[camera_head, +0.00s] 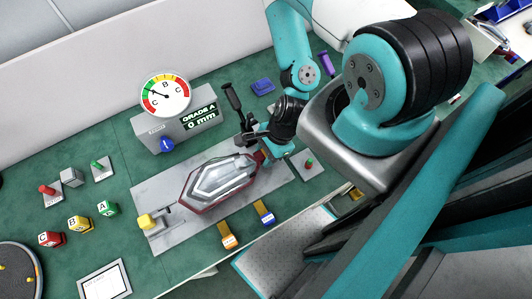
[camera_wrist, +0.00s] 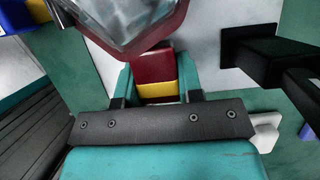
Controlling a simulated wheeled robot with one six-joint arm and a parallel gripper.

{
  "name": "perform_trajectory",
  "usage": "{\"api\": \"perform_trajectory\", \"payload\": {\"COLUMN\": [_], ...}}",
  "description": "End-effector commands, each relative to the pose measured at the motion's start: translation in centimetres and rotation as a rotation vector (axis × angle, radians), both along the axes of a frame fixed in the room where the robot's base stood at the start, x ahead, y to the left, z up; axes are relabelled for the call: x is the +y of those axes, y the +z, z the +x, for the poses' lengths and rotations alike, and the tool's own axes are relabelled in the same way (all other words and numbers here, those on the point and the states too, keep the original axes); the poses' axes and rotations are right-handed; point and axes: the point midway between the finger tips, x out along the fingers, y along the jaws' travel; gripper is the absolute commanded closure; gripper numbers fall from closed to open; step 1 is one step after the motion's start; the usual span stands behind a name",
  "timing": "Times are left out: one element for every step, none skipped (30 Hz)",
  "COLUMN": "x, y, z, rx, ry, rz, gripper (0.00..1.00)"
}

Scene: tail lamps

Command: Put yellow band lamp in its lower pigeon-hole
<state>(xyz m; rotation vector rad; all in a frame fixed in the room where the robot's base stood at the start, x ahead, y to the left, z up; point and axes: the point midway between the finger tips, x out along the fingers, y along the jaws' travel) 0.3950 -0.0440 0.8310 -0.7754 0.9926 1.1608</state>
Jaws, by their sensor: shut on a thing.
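The tail lamp (camera_head: 218,183) has a clear faceted lens and a dark red rim. It is over the grey plate on the green bench; I cannot tell whether it touches the plate. In the wrist view the lamp (camera_wrist: 130,22) fills the top edge, with a red tab (camera_wrist: 154,65) that carries a yellow band (camera_wrist: 157,90). My gripper (camera_wrist: 157,88) is shut on this tab, one finger on each side. In the head view my gripper (camera_head: 264,157) is at the lamp's right end. I cannot make out any pigeon-hole clearly.
A gauge box (camera_head: 180,125) with dial reads "GRADE A 0 mm" behind the lamp. A black lever clamp (camera_head: 232,98) stands close to my gripper. A yellow-tipped stop (camera_head: 147,220), lettered cubes (camera_head: 78,224) and orange and blue tags (camera_head: 229,236) lie around. Blue bins (camera_head: 488,14) show at top right.

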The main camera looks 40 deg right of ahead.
Motion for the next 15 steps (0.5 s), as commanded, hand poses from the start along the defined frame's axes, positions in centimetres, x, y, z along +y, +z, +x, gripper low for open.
{"api": "perform_trajectory", "payload": {"x": [0.0, 0.0, 0.0, 0.0, 0.0, 0.0, 0.0, 0.0, 0.0, 0.0, 0.0, 0.0, 0.0, 0.0, 0.0], "y": [0.4, 0.5, 0.6, 0.7, 0.8, 0.9, 1.0, 1.1, 1.2, 1.3, 1.4, 1.5, 1.6, 1.7, 1.8], "z": [0.0, 0.0, 0.0, 0.0, 0.0, 0.0, 0.0, 0.0, 0.0, 0.0, 0.0, 0.0, 0.0, 0.0, 0.0], "rx": [0.000, 0.000, 0.000, 0.000, 0.000, 0.000, 0.000, 0.000, 0.000, 0.000, 0.000, 0.000, 0.000, 0.000, 0.000], "ry": [-0.001, -0.001, -0.001, -0.001, -0.001, -0.001, -0.001, -0.001, -0.001, -0.001, -0.001, -0.001, -0.001, -0.001, -0.001], "rz": [0.001, 0.001, 0.001, 0.001, 0.001, 0.001, 0.001, 0.001, 0.001, 0.001, 0.001, 0.001, 0.001, 0.001, 0.001], "gripper": [1.00, 1.00, 1.00, 1.00, 1.00, 1.00, 1.00, 1.00, 1.00, 1.00, 1.00, 1.00, 1.00, 1.00, 1.00]}}
